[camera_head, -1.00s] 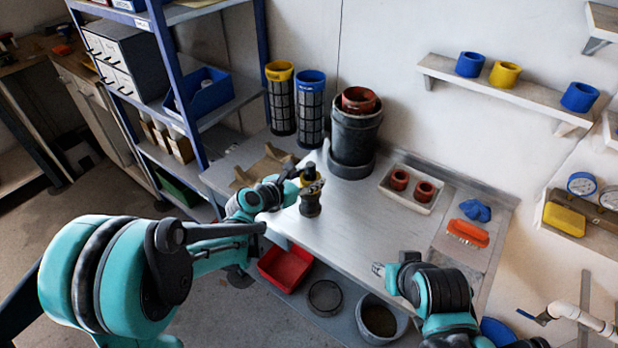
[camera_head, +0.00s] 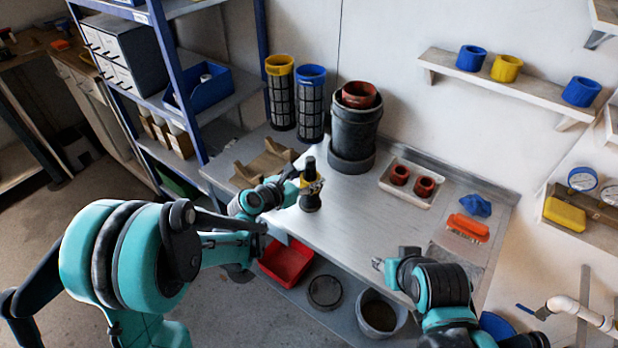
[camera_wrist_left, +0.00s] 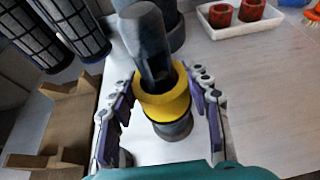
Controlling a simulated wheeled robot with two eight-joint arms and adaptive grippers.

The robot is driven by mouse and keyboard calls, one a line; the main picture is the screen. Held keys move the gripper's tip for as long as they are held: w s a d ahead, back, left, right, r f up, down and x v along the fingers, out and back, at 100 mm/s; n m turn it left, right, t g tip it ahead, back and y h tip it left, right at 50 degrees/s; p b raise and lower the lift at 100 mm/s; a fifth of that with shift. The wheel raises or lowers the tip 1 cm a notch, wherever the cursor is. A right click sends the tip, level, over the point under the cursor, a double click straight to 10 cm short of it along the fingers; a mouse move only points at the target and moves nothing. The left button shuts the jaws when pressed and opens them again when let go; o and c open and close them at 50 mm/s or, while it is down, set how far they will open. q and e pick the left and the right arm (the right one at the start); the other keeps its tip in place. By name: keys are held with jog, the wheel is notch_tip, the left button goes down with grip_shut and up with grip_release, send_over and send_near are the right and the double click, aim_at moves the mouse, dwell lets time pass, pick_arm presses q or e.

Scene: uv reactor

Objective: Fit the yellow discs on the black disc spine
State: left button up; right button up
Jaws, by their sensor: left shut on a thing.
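The black disc spine (camera_head: 310,203) stands upright on the metal bench, a dark post on a wider round base. A yellow disc (camera_head: 313,185) is around the post, which sticks up through its hole. In the left wrist view the yellow disc (camera_wrist_left: 165,108) sits between my fingers, with the dark post (camera_wrist_left: 148,45) rising through it and the base partly hidden below. My left gripper (camera_head: 309,187) is shut on the yellow disc, one finger on each side. My right gripper (camera_head: 379,265) is over the bench's front edge, away from the spine; its jaw opening is too small to judge.
A wooden cradle (camera_head: 262,168) is to the left, with yellow-capped (camera_head: 281,100) and blue-capped (camera_head: 311,110) mesh cylinders behind. A white tray (camera_head: 412,201) holds red rings at right. The bench between is clear.

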pick_arm(q)
jog(key=o, duration=1.2)
jog(key=v, duration=1.2)
jog(key=shift+r, duration=0.1)
